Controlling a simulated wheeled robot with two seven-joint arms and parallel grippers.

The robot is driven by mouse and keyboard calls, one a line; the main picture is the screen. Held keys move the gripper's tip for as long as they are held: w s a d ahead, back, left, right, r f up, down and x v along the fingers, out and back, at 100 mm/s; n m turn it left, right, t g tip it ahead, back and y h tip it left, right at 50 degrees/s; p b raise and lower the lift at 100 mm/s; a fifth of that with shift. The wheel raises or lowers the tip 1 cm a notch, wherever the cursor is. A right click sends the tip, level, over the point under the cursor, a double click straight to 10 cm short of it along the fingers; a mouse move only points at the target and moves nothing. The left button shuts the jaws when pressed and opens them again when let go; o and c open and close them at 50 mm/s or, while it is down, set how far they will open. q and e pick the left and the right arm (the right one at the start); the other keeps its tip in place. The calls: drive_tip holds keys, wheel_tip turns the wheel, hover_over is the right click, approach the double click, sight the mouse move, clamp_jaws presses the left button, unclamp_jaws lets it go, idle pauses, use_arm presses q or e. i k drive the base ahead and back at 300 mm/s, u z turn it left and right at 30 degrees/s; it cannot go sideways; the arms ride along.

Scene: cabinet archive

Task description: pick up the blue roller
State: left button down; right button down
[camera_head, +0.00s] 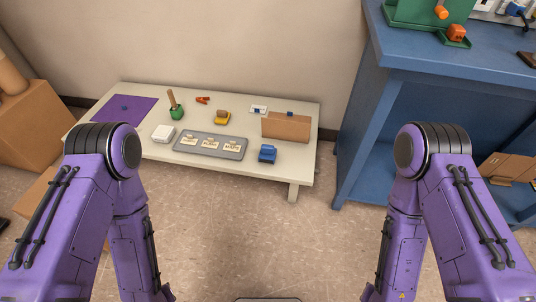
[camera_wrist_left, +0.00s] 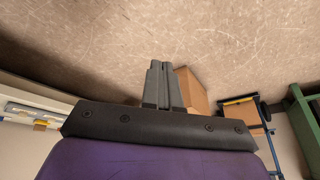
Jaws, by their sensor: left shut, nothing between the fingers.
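A small blue blocky object (camera_head: 267,153), which looks like the blue roller, sits near the front right of the low cream table (camera_head: 292,168) in the head view. It stands just in front of a brown box (camera_head: 286,127), apart from any gripper. In the left wrist view my left gripper (camera_wrist_left: 162,66) is shut and empty, with its fingers together over the floor. In the head view both purple forearms hang down before the table, and their grippers are out of frame. My right gripper shows in neither view.
The table also holds a grey tray (camera_head: 178,146) with labelled cards, a yellow object (camera_head: 222,118), a green pot (camera_head: 177,113), a white block (camera_head: 162,133) and a purple mat (camera_head: 112,116). A blue workbench (camera_head: 455,72) stands at right. Floor before the table is clear.

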sight(268, 152)
drive_tip(key=z, duration=0.45)
drive_tip(key=i, duration=0.85)
drive_tip(key=z, duration=0.35)
